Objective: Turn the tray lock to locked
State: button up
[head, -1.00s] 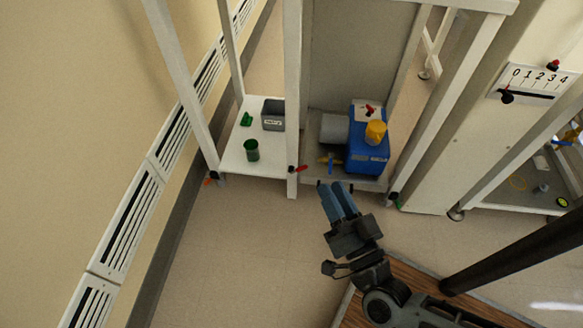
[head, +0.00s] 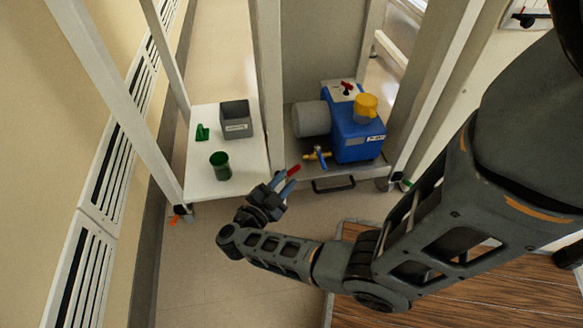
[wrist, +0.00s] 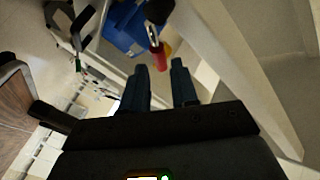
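The tray lock's red lever (head: 293,171) shows at the front post, by the left front corner of the grey pump tray (head: 350,172). In the wrist view the red lever (wrist: 160,55) lies just ahead of the fingertips, in line with the gap between them. My gripper (head: 284,183) is open, with its blue fingers right at the lever; it also shows in the wrist view (wrist: 159,68). I cannot tell whether a finger touches the lever. The lock's pivot and marks are hidden or too small to read.
A blue pump (head: 357,138) with a yellow cap and a yellow-and-blue valve (head: 319,156) stand on the tray. The black tray handle (head: 333,184) is right of my gripper. A green cup (head: 220,166) and grey bin (head: 236,118) stand on the white shelf (head: 195,172). White posts (head: 268,90) are close by.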

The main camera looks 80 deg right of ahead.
aim_at(293, 172)
jog(key=b+x, duration=0.1)
jog(key=x, duration=0.6)
grip_shut()
dwell(0.4)
